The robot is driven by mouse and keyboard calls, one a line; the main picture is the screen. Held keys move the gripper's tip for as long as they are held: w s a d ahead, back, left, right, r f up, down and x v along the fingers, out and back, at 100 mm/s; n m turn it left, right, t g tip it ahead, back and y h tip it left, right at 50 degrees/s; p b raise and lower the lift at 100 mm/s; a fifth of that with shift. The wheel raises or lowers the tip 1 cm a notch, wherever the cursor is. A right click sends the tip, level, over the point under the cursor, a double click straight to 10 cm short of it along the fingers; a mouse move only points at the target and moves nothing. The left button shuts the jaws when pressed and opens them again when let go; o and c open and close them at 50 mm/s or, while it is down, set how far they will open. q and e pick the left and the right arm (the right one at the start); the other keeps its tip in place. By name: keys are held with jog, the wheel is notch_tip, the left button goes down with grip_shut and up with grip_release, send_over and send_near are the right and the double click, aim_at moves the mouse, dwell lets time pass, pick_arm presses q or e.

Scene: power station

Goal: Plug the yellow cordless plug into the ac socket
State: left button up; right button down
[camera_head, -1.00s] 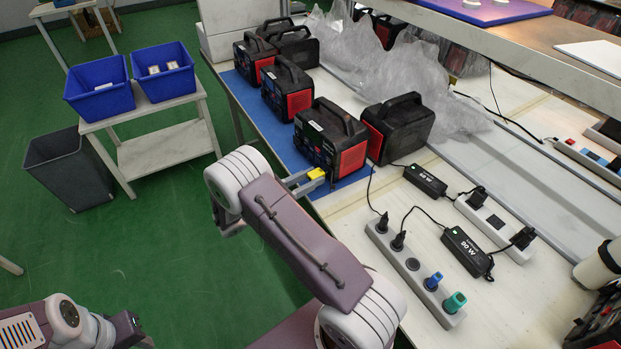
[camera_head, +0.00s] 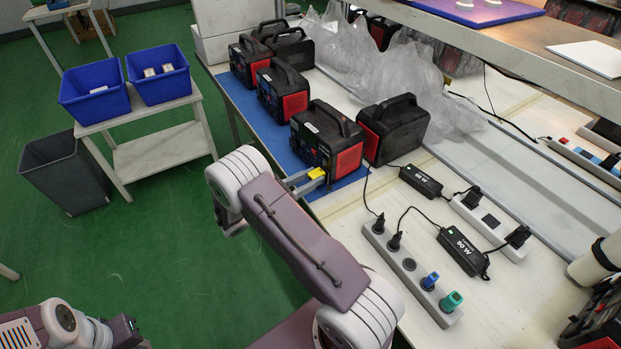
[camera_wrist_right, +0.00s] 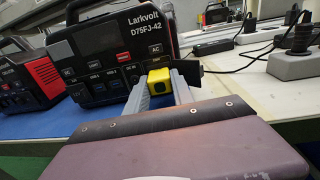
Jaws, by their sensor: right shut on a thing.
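The yellow cordless plug (camera_head: 317,173) is held between the fingers of my right gripper (camera_head: 306,182). It also shows as a yellow block in the right wrist view (camera_wrist_right: 159,81), between the two grey fingers (camera_wrist_right: 163,92). The plug is close in front of the lower panel of a black and red power station (camera_head: 329,140), whose face with AC markings shows in the wrist view (camera_wrist_right: 120,48). The plug and a finger cover part of that panel, so I cannot tell whether the plug touches a socket. My left arm shows at the lower left; its gripper is out of view.
More power stations (camera_head: 283,90) stand behind on the blue mat (camera_head: 232,92), and a black one (camera_head: 395,129) stands beside. Power strips (camera_head: 408,264) and black adapters (camera_head: 461,250) with cables lie to the right. Blue bins (camera_head: 95,92) stand on a side table.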

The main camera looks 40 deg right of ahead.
jog(key=shift+d, duration=0.15)
jog(key=c, duration=1)
grip_release()
jog(key=a, duration=0.9)
jog(key=shift+w+p, duration=0.1)
jog(key=shift+p, duration=0.2)
jog(key=shift+d, duration=0.1)
